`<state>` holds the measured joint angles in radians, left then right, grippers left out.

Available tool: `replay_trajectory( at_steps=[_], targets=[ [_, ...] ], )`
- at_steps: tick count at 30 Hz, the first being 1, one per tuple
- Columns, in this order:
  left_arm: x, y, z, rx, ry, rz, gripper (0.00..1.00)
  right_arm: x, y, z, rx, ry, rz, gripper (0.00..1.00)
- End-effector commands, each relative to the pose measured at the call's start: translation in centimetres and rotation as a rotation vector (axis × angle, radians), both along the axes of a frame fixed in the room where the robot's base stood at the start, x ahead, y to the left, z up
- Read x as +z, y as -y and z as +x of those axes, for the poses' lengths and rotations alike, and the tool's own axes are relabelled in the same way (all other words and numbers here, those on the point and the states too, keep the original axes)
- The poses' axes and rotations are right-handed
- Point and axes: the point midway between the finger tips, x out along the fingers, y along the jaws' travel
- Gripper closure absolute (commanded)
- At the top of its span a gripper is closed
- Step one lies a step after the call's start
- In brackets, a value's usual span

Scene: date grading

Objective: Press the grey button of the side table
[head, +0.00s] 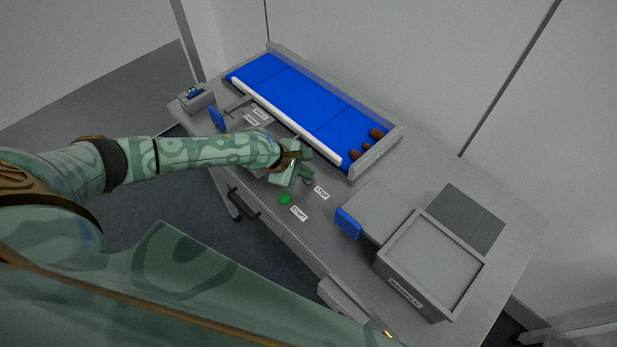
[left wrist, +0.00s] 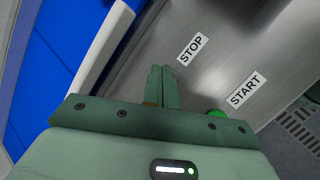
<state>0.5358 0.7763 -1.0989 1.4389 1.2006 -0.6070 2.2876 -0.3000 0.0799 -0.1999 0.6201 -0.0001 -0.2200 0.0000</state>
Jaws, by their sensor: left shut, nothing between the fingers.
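The side table's (head: 325,240) grey button is not clearly seen; the spot beside the STOP label (head: 321,192) is covered by my left gripper (head: 306,177). In the left wrist view, my left gripper's fingers (left wrist: 163,86) are shut and empty, with their tips beside the STOP label (left wrist: 189,48). I cannot tell whether they touch the table or a button. The green button (head: 285,199) lies next to the START label (head: 298,213) and shows partly behind the gripper in the left wrist view (left wrist: 217,113). My right gripper is not in view.
A blue conveyor (head: 300,92) with several brown dates at its right end runs behind the gripper. A grey labelled box (head: 405,292) and a blue-faced part (head: 347,223) stand to the right. A small grey box (head: 197,101) stands at the far left corner.

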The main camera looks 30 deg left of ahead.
Motion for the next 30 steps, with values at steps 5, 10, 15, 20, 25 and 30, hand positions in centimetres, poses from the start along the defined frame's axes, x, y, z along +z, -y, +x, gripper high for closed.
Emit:
replay_trajectory(
  at_steps=[5, 10, 15, 20, 25, 30],
  targets=[
    [-0.3, 0.0, 0.0, 0.0, -0.001, 0.0, 1.0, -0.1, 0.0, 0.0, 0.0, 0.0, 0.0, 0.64],
    [-0.5, 0.0, 0.0, 0.002, -0.002, 0.0, 1.0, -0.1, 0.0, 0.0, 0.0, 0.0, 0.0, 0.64],
    [-0.6, 0.0, 0.0, 0.001, -0.001, 0.001, 1.0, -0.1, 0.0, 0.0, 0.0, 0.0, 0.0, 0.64],
    [-0.6, 0.0, 0.0, 0.001, -0.001, 0.001, 1.0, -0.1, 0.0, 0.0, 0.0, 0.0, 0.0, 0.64],
    [-0.2, -0.1, 0.0, 0.001, -0.001, 0.001, 1.0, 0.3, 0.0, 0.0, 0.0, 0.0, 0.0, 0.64],
    [0.6, -0.1, 0.0, 0.001, -0.001, 0.0, 1.0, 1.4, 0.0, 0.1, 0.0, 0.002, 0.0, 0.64]
  ],
)
